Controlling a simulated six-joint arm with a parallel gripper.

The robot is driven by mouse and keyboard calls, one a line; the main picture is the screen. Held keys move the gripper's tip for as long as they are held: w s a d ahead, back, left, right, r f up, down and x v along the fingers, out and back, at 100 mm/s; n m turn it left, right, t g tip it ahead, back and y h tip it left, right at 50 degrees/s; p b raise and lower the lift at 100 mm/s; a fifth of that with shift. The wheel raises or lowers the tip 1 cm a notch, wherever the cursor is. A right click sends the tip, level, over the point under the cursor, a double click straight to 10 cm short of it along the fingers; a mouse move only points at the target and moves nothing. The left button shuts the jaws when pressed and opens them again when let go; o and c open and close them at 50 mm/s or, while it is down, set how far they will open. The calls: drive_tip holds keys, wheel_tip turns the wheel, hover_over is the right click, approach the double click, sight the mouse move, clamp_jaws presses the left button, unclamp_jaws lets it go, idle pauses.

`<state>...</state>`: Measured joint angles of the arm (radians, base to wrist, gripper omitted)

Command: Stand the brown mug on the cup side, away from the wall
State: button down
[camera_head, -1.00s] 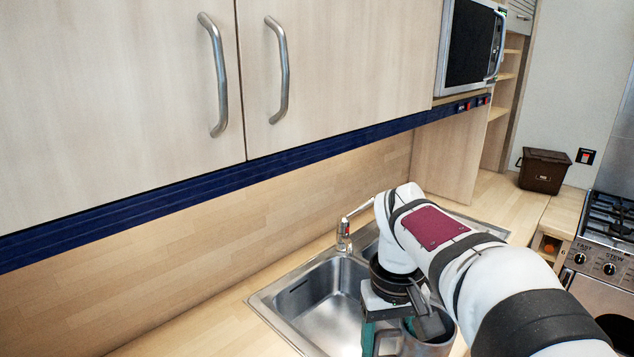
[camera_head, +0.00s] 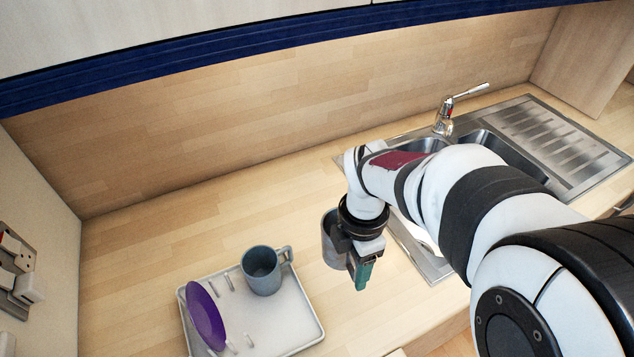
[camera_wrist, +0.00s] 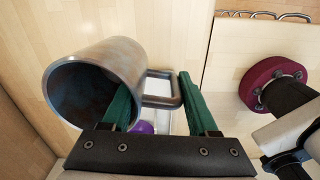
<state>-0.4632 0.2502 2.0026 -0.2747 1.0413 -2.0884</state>
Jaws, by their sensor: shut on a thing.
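The brown mug looks grey-brown, and it shows beside my wrist in the head view (camera_head: 332,243) and large in the wrist view (camera_wrist: 105,75). My gripper (camera_head: 362,272) is shut on its handle, with green fingers on either side of the handle in the wrist view (camera_wrist: 158,98). The mug looks roughly upright, above the counter between tray and sink. A pale grey tray (camera_head: 295,325) lies on the counter to its left. A blue-grey mug (camera_head: 262,272) stands at the tray's far right part. A purple plate (camera_head: 205,316) leans among pegs on the left part.
The wooden back wall (camera_head: 230,125) runs behind the counter (camera_head: 150,255). A sink with a tap (camera_head: 443,120) is at the right, partly behind my arm. Sockets (camera_head: 18,265) are on the left side wall. The tray's near right part is bare.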

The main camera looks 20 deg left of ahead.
drive_tip(key=s+a+f+n, duration=0.6)
drive_tip(key=n, duration=0.8)
hover_over(309, 327)
wheel_tip(309, 327, down, 8)
drive_tip(key=shift+c, duration=0.8)
unclamp_jaws()
drive_tip(key=d+r+m, duration=0.7)
drive_tip(key=r+m, duration=0.5)
drive_tip(key=r, duration=0.1)
drive_tip(key=s+d+r+m+y, duration=0.1)
drive_tip(key=s+d+r+m, duration=0.2)
drive_tip(key=m, duration=1.3)
drive_tip(key=s+d+r+m, duration=0.3)
drive_tip(key=s+d+m, duration=0.5)
drive_tip(key=m, duration=0.9)
drive_tip(key=shift+r+m+y, duration=0.15)
drive_tip(key=shift+m+y, duration=0.15)
drive_tip(key=shift+y, duration=0.1)
